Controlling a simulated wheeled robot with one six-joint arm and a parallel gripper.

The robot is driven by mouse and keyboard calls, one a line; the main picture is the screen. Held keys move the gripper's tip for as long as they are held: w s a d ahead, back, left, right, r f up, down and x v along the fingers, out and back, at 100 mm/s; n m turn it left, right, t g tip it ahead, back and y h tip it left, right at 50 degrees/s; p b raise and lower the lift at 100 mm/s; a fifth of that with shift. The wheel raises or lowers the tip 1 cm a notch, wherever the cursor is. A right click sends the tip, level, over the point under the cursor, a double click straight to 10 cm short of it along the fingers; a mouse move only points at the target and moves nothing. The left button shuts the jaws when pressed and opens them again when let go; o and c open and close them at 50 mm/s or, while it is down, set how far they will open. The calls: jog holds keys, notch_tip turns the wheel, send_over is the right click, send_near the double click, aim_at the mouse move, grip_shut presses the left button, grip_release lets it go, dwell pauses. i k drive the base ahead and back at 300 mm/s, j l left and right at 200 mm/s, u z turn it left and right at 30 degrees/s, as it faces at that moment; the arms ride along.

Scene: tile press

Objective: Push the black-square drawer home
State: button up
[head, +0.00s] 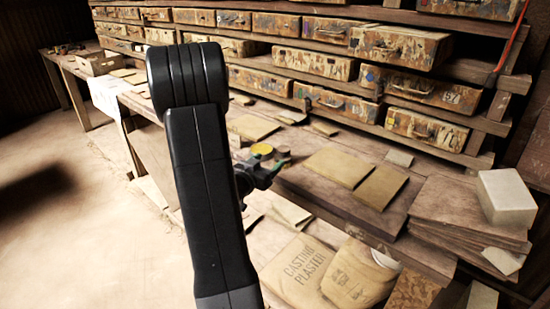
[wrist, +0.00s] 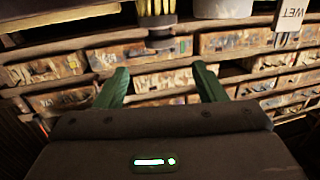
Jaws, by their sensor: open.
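Rows of paint-stained drawers with handles fill the rack behind the bench. I cannot tell which bears the black square. My gripper (wrist: 161,68) is open and empty, its two green fingers spread towards the drawer fronts in the wrist view. In the head view my gripper (head: 268,166) shows partly behind my arm, above the bench and apart from the drawers.
The bench (head: 335,200) carries flat tiles (head: 338,168) and, at right, stacked boards (head: 470,210) with a pale block (head: 506,197). Plaster sacks (head: 300,270) lie below. In the wrist view, a brush (wrist: 158,25) and a WET tag (wrist: 289,14) appear upside down. The floor at left is open.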

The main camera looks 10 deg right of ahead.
aim_at(394, 44)
jog(key=z, duration=1.25)
